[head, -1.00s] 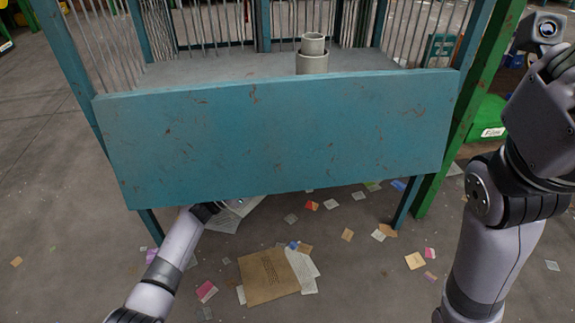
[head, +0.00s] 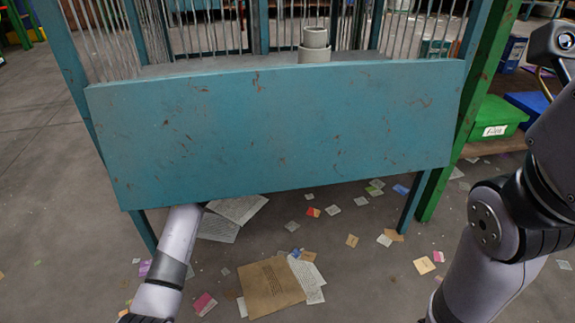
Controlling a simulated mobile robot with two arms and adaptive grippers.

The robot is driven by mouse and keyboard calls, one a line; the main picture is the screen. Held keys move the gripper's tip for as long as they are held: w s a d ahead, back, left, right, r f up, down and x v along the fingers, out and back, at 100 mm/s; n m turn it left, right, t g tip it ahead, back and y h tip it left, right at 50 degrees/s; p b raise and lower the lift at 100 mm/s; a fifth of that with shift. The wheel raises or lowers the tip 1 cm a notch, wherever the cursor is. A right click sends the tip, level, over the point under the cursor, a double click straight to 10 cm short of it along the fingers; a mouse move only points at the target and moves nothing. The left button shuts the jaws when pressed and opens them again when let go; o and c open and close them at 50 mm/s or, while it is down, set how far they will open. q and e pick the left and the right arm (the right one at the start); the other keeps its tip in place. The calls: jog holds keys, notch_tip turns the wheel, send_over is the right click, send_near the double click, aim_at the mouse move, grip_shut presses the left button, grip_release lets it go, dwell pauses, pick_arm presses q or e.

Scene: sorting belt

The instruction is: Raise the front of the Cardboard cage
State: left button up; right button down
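The cage's front is a wide teal panel (head: 280,135) with scratched, rusty paint. It stands upright across the cage's lower front, in the middle of the head view. Teal corner posts and thin grey bars (head: 205,30) rise behind it. My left arm comes up from the lower left and passes under the panel's bottom edge near its left end. My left gripper is hidden behind the panel, so I cannot see its fingers or any contact. My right arm stands at the right, clear of the panel, with its gripper outside the picture.
Two stacked grey cylinders (head: 315,45) stand behind the panel's top edge. A green post (head: 480,110) stands right of the cage, with a green labelled bin (head: 497,117) beyond it. Brown cardboard (head: 270,287) and scattered paper lie on the floor.

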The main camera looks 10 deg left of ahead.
pick_arm(q)
jog(key=shift+d+r, duration=0.15)
jog(key=shift+d, duration=0.1)
jog(key=shift+c, duration=0.5)
grip_shut()
